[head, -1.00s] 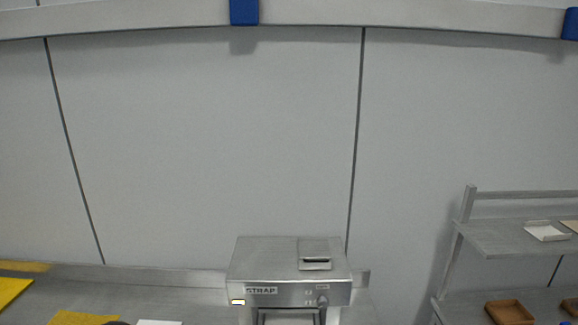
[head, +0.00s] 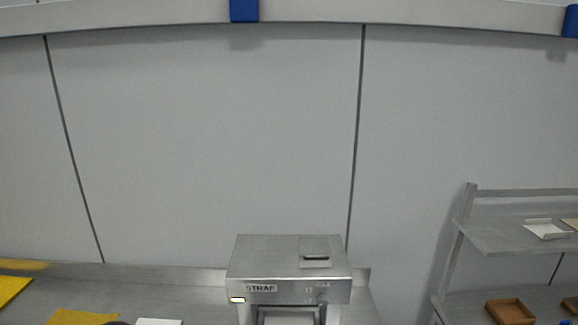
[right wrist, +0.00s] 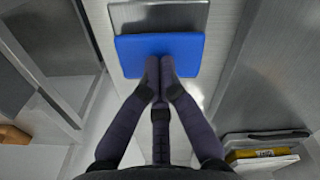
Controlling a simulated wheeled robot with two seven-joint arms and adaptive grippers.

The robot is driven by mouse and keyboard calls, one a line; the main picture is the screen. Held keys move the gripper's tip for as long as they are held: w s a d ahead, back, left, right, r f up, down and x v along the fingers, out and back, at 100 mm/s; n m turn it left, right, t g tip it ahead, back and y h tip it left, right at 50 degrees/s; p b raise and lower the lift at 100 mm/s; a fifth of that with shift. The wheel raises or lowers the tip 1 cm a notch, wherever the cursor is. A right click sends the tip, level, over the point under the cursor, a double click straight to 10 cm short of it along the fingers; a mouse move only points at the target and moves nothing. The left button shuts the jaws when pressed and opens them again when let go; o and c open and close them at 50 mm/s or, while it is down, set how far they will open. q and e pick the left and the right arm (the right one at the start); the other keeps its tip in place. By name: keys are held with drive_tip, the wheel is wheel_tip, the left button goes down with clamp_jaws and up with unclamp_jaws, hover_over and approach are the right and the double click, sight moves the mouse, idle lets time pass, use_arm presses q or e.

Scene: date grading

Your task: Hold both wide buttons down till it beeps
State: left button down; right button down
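A steel machine marked STRAP (head: 290,270) stands at the bottom middle of the head view, with a small lit lamp (head: 237,300) at its front left. In the right wrist view, a wide blue pad (right wrist: 190,50), which looks like one of the wide buttons, lies at the fingertips. My right gripper (right wrist: 159,68) is shut with its fingers together and nothing between them. Its tips overlap the pad's near edge; whether they press it I cannot tell. My left gripper and a second wide button are not in view.
A grey shelf rack (head: 510,237) with a white tray (head: 546,229) and a wooden tray (head: 509,312) stands at the right. Yellow sheets (head: 80,317) and a white item (head: 158,322) lie on the bench at left. The wrist view shows a yellow and white stack (right wrist: 262,158) at lower right.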

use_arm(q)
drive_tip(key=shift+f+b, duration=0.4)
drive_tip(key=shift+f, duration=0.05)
use_arm(e)
drive_tip(key=shift+f, duration=0.4)
idle(0.6)
idle(0.5)
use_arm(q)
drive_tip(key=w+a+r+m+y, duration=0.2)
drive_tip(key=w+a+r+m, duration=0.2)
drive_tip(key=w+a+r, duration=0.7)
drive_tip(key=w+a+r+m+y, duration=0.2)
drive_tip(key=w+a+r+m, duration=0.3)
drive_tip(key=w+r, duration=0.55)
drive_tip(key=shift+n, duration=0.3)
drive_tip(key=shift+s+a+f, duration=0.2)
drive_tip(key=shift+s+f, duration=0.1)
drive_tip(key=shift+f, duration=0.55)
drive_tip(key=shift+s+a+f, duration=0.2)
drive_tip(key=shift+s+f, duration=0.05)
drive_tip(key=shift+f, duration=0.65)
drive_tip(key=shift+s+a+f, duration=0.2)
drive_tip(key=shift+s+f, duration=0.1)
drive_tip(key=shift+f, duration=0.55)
